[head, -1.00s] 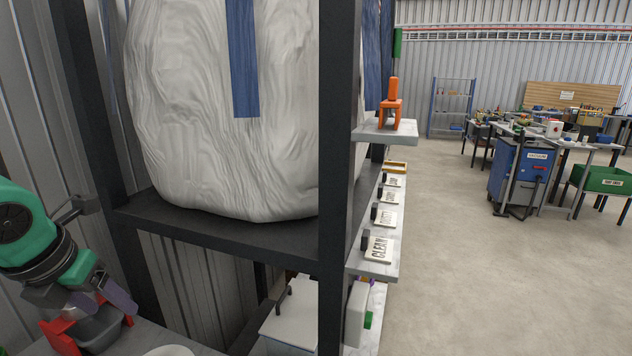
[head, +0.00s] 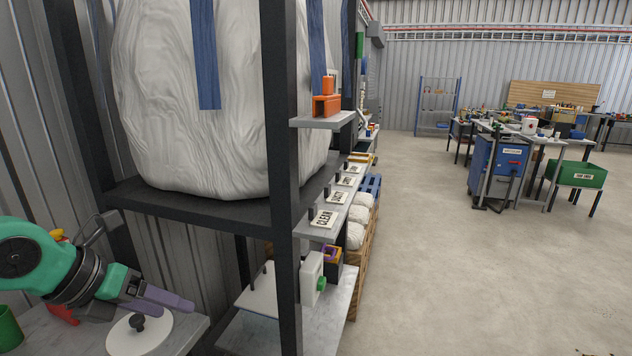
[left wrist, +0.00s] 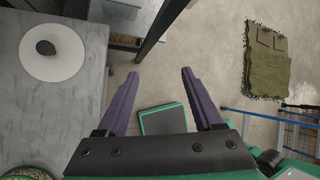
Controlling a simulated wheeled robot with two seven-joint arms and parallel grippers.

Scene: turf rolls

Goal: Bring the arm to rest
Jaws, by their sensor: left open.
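My left arm (head: 75,265), green and dark grey, comes in at the left edge of the head view. My left gripper (head: 188,304) has purple fingers, which overlap the white round lid's area in that view. In the left wrist view the gripper (left wrist: 161,75) shows two fingers spread apart with nothing between them. The white lid with a black knob (head: 150,338) lies on the grey marble top (head: 190,328); in the left wrist view the lid (left wrist: 70,60) is left of the fingers. My right gripper is not in view.
A dark shelf frame (head: 281,180) holding a big white bag (head: 220,120) stands close in front. Small shelves with label plates (head: 322,218) stand beyond it. A green patch (left wrist: 268,75) lies on the floor in the left wrist view. Open floor (head: 440,260) is at the right.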

